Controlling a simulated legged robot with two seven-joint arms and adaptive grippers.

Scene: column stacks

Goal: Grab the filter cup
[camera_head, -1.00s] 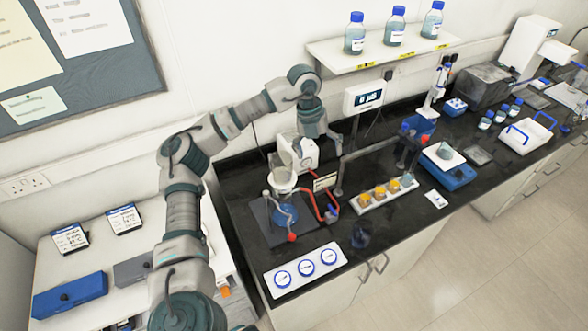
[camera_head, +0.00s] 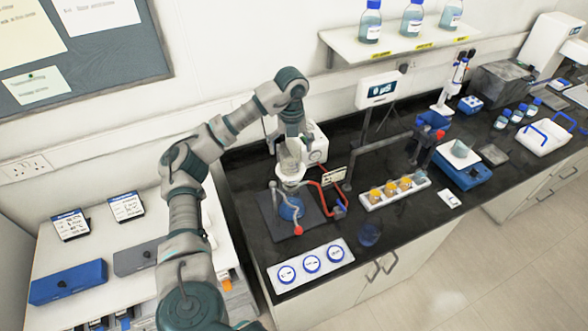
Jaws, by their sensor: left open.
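The filter cup (camera_head: 290,172) is a pale, see-through cup on top of a filter flask (camera_head: 291,208) with blue in it, on a dark base on the black bench. My left arm comes in from the lower left, and its gripper (camera_head: 290,158) points down right at the cup. The gripper is open. Its fingers overlap the cup's upper part in the picture, and I cannot tell whether they touch it. The gripper hides part of the cup's rim. My right gripper is not in view.
A red hose (camera_head: 322,190) and a dark bent pipe (camera_head: 380,146) stand right of the flask. A white machine (camera_head: 314,146) is close behind.

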